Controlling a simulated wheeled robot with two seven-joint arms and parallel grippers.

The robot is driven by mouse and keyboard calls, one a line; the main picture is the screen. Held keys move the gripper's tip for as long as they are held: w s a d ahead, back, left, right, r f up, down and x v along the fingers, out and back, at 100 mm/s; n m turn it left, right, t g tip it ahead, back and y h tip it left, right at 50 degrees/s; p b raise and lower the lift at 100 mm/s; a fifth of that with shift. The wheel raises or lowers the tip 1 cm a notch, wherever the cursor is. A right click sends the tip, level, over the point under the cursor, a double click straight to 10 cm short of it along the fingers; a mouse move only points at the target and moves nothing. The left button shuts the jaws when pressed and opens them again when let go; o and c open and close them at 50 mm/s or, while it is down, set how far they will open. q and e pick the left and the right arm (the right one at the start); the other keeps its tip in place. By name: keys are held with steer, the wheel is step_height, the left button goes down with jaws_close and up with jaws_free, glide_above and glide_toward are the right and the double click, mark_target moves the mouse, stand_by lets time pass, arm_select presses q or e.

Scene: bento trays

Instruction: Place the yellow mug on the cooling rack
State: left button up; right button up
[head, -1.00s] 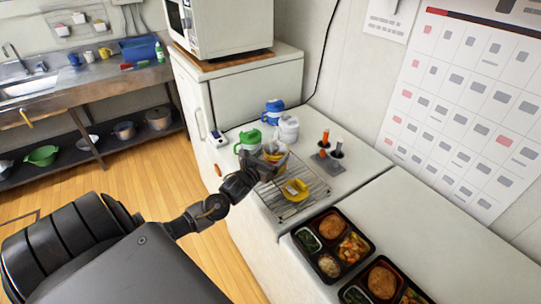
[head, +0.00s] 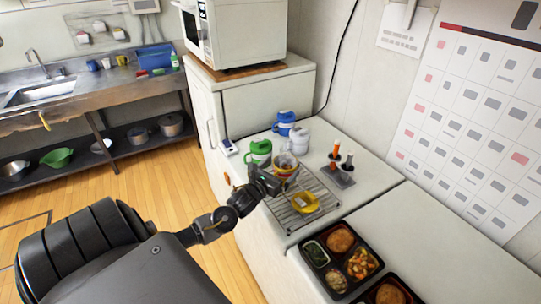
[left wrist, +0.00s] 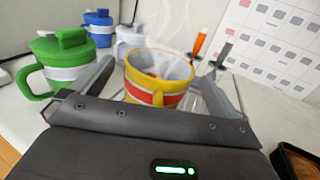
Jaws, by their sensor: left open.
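The yellow mug (head: 285,165), with a red band, stands upright at the far end of the wire cooling rack (head: 291,221). Its base is hidden, so I cannot tell if it rests fully on the wires. In the left wrist view the mug (left wrist: 158,82) appears beyond and between my open fingers, its handle toward me. My left gripper (head: 272,182) is open, just in front of the mug at the rack's near left side. A shallow yellow item (head: 304,202) lies on the rack. My right gripper is not in view.
A green mug (head: 258,151), a white jug (head: 299,137) and a blue jug (head: 284,122) stand behind the rack. A grey holder with orange and black handles (head: 339,177) is to the right. Bento trays (head: 325,282) lie at the near right. A small white device (head: 228,147) sits on the left edge.

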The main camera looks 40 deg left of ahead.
arm_select(q)
steer(key=s+d+b, duration=0.1)
steer(key=s+b, duration=0.1)
steer(key=s, duration=0.9)
steer(key=shift+s+b, duration=0.15)
steer(key=shift+b, duration=0.15)
steer(key=shift+d, duration=0.1)
